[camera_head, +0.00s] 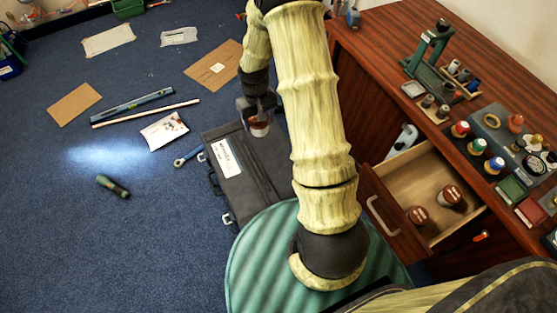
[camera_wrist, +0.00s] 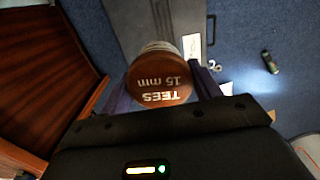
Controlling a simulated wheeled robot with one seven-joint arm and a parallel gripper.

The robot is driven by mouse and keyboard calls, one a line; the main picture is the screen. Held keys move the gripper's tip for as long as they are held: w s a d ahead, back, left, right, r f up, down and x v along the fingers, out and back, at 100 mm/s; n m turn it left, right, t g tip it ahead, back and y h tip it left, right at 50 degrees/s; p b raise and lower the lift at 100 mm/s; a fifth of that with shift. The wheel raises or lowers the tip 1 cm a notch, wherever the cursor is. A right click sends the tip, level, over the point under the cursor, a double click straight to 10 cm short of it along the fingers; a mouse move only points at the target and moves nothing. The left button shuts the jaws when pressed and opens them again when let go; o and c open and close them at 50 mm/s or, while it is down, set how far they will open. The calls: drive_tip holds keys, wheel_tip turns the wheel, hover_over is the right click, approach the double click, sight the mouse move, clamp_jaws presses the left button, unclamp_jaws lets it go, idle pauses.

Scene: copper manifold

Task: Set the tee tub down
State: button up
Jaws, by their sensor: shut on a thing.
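The tee tub (camera_wrist: 160,82) has a brown lid lettered "TEES 15 mm" and is held upside-up between my fingers in the wrist view. In the head view the tub (camera_head: 259,129) shows small below my gripper (camera_head: 258,108), over the dark case (camera_head: 254,170) on the floor. My gripper in the wrist view (camera_wrist: 160,92) is shut on the tub, one finger on each side. The lid faces the wrist camera. The case lies beyond the tub in the wrist view (camera_wrist: 185,15). I cannot tell how high the tub is above the case.
An open drawer (camera_head: 430,165) at the right holds two brown-lidded tubs (camera_head: 449,196). The wooden bench (camera_head: 380,50) carries several fittings and tools. A lit torch (camera_head: 112,187), a wrench (camera_head: 188,157), a level (camera_head: 131,105) and cardboard (camera_head: 75,104) lie on the blue carpet.

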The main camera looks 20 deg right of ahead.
drive_tip(key=s+d+f+b, duration=0.1)
drive_tip(key=d+f+b, duration=0.2)
drive_tip(key=f+b, duration=0.4)
drive_tip(key=s+d+f+b, duration=0.1)
drive_tip(key=d+f+b, duration=0.3)
drive_tip(key=f+b, duration=0.3)
drive_tip(key=s+d+f+n+b, duration=0.1)
drive_tip(key=d+f+b, duration=0.3)
drive_tip(key=f+b, duration=0.3)
wheel_tip(320, 180, down, 5)
drive_tip(key=shift+d+b, duration=0.2)
drive_tip(key=shift+b, duration=0.2)
drive_tip(key=shift+f+b, duration=1.2)
drive_tip(key=shift+f, duration=1.3)
drive_tip(key=shift+f+b, duration=1.3)
drive_tip(key=shift+f, duration=1.2)
drive_tip(key=shift+f, duration=0.15)
